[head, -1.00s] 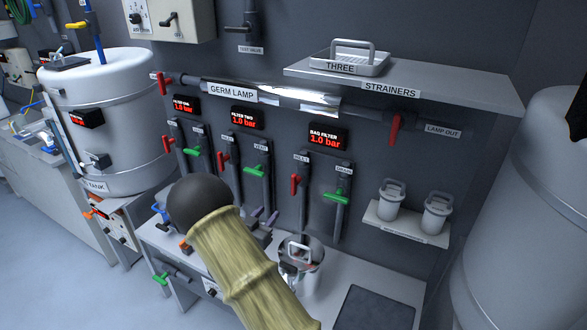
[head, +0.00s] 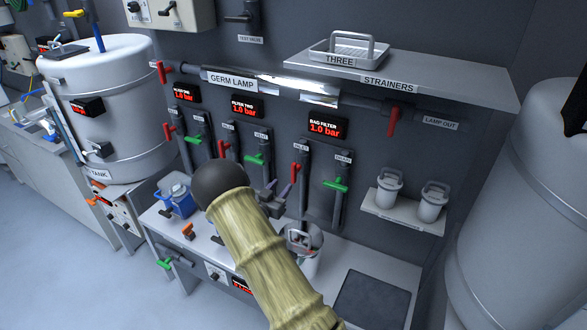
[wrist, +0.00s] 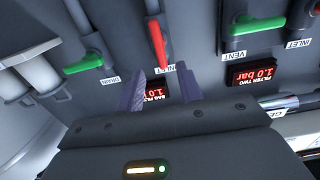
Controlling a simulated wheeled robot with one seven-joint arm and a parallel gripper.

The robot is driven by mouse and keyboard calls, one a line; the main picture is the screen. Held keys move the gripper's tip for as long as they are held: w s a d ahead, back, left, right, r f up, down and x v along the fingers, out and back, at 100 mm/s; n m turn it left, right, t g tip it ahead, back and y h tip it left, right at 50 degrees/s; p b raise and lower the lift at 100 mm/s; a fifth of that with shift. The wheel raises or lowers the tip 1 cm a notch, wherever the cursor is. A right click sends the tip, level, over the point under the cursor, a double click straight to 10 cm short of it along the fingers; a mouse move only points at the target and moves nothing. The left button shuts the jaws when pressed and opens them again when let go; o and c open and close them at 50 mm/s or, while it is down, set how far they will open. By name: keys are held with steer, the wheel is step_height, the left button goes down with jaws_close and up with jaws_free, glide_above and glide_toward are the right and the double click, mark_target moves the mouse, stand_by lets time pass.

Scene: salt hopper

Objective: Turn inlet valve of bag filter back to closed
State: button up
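The bag filter's inlet valve has a red handle (head: 296,165) on a dark pipe under the "BAG FILTER" display (head: 323,129), which reads 1.0 bar. The handle stands upright, roughly along its pipe. In the upside-down wrist view the same red handle (wrist: 156,44) lies beyond my fingertips, beside an "INLET" label. My gripper (wrist: 160,88) is open and empty, its two grey-purple fingers apart and not touching the handle. In the head view my gripper (head: 275,190) is lower left of the handle, partly hidden by my arm.
The green drain handle (head: 336,185) sits crosswise just right of the inlet. The filter two vent's green handle (head: 257,159) is to the left. A lidded metal vessel (head: 303,238) stands below, partly behind my arm. A shelf with strainers (head: 410,205) is at the right.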

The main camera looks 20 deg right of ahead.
mark_target(292, 173)
steer(key=p+x, duration=0.3)
steer(key=x, duration=0.7)
jaws_close()
